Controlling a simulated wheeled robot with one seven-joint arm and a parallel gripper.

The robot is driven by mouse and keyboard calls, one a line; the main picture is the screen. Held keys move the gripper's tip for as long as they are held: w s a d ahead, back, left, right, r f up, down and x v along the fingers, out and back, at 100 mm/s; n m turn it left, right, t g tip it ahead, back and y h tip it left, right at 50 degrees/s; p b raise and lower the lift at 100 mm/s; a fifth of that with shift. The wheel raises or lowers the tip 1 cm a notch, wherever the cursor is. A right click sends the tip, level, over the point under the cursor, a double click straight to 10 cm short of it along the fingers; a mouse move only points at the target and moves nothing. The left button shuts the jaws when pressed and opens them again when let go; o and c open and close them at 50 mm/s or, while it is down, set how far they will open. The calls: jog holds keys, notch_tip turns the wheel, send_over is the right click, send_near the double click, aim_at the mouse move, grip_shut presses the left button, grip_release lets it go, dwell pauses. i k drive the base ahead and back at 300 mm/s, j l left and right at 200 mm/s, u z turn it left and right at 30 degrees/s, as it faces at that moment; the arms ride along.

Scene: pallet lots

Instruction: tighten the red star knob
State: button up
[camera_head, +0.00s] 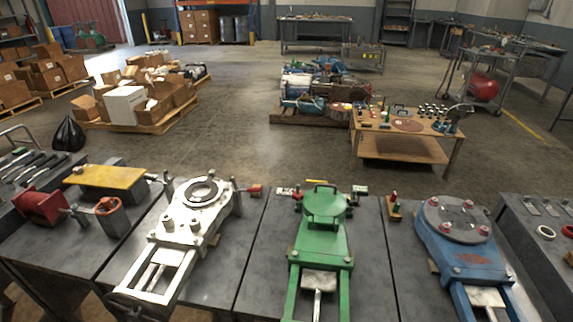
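No part clearly reads as a red star knob at this size. A small red part (255,190) sticks out at the right of the white valve-like device (190,228). Small red parts (284,191) also show beside the green device (322,235). Several reddish knobs (455,230) sit on the round grey plate of the blue device (460,255). A round red piece (108,206) stands on the bench at the left. Whether any of these is loose or tight cannot be told. My gripper is not in view.
The devices lie on grey benches (372,255) across the front. A red vise-like part (45,207) and a yellow plate (104,177) are at the left. Behind are a wooden table (400,160), pallets with boxes (140,128), and open concrete floor (230,150).

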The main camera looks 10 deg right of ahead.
aim_at(295, 196)
jog(key=i+u, duration=0.3)
jog(key=i, duration=0.15)
jog(key=i+u, duration=0.3)
jog(key=i, duration=0.15)
